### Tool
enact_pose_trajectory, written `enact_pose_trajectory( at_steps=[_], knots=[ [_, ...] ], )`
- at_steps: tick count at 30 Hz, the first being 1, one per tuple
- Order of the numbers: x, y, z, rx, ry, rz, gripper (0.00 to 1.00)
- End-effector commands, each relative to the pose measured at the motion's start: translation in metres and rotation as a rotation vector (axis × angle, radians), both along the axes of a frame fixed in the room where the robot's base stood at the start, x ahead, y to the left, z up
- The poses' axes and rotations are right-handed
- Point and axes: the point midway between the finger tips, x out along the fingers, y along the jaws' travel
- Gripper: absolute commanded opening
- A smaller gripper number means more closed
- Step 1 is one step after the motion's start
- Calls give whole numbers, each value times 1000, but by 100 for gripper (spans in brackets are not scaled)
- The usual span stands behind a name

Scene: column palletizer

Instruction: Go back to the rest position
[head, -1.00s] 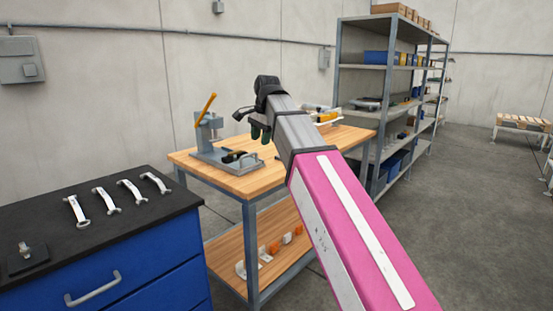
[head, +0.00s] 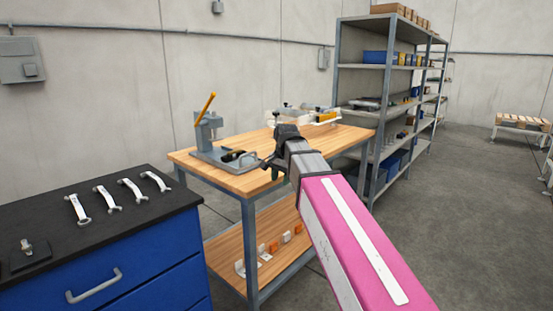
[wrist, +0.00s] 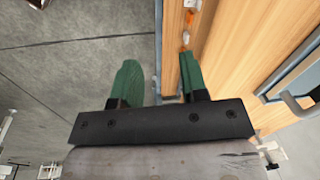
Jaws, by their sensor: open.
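My gripper (head: 274,172) is at the end of my pink and grey arm, over the near edge of the wooden workbench (head: 240,182) in the head view. Its fingers are mostly hidden there. In the wrist view my gripper (wrist: 160,82) has two green fingers set wide apart with nothing between them. The grey floor and the bench's wooden lower shelf (wrist: 232,45) show below and beside the fingers.
A grey press with an orange lever (head: 207,130) stands on the bench. A blue drawer cabinet (head: 110,265) with several wrenches on its black top is at left. A metal shelf rack (head: 384,75) stands behind at right.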

Motion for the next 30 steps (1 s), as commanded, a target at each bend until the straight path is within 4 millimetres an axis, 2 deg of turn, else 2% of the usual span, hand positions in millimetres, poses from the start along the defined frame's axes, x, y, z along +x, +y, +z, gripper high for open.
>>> enact_pose_trajectory(
  at_steps=[1, 3, 8, 15, 24, 30],
  knots=[
    [-6, -11, -22, -9, 7, 19, 40],
    [-9, -24, -46, -20, 8, 51, 40],
    [-20, -52, -101, -43, 15, 128, 40],
    [-48, -93, -176, -75, 29, 244, 40],
    [-96, -140, -260, -105, 52, 394, 40],
    [-128, -164, -301, -119, 66, 482, 40]
  ],
)
